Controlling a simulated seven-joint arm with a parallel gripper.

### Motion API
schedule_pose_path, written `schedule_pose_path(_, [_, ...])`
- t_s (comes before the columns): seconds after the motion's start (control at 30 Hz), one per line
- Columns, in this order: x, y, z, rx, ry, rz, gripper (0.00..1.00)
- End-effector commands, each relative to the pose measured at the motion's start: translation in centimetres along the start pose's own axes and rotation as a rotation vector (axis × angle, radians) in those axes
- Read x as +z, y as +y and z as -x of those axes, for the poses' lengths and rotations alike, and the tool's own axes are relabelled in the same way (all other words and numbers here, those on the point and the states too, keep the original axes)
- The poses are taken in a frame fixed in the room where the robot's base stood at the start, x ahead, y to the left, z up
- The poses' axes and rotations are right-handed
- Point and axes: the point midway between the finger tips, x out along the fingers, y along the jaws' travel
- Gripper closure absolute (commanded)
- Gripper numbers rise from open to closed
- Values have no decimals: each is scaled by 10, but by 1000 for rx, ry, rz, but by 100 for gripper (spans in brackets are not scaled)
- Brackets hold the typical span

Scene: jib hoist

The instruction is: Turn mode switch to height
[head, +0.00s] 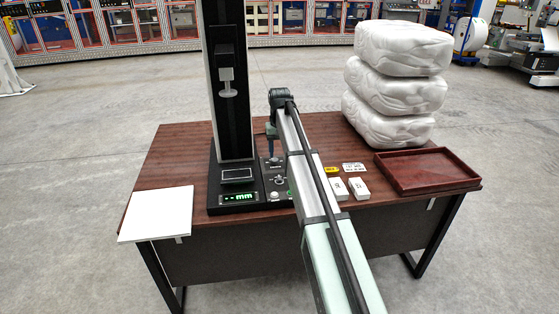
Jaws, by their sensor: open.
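The black control panel (278,182) is at the foot of the tall column (231,90) on the brown table. It carries small controls, including a pale round one (274,195) and a green one beside my arm. I cannot tell which control is the mode switch; labels are too small to read, and my arm covers the panel's right side. The green display (238,197) shows dashes and "mm". My gripper (272,156) points down over the back of the panel, open. Its fingertips are small and partly lost against the dark panel, so I cannot tell whether they touch anything.
A pale carriage (227,83) hangs on the column. A white board (157,214) overhangs the table's front left corner. Two white blocks (338,189) and small yellow and white labels lie right of my arm. A red-brown tray (427,171) and stacked wrapped bundles (392,97) stand at right.

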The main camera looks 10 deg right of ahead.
Motion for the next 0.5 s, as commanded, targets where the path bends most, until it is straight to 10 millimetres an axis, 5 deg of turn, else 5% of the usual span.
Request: schedule_pose_path(0.5, [0, 0, 16, 0, -1, 0, 47])
